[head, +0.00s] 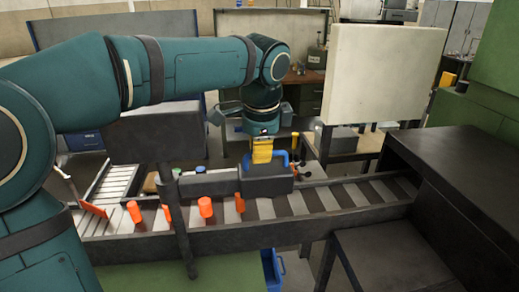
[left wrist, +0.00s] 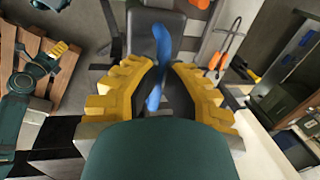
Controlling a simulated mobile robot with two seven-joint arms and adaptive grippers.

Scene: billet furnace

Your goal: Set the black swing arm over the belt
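The black swing arm (head: 207,185) runs level from its upright post (head: 182,232) to a thick black block (head: 266,184). The block stands at the far side of the slatted belt (head: 297,202) in the head view; how far it overhangs is unclear. A blue handle (head: 282,157) rises from it. My left gripper (head: 262,152) is at this handle. In the left wrist view, its yellow fingers (left wrist: 163,72) stand apart on both sides of the blue handle (left wrist: 158,60). What seems to be my right gripper (left wrist: 56,56) shows small at left; its fingers are unclear.
Several orange pieces (head: 205,207) stand along the belt. An orange hooked rod (head: 95,208) is at its left end. A dark housing (head: 465,190) covers the right end. A white panel (head: 385,75) stands behind the belt.

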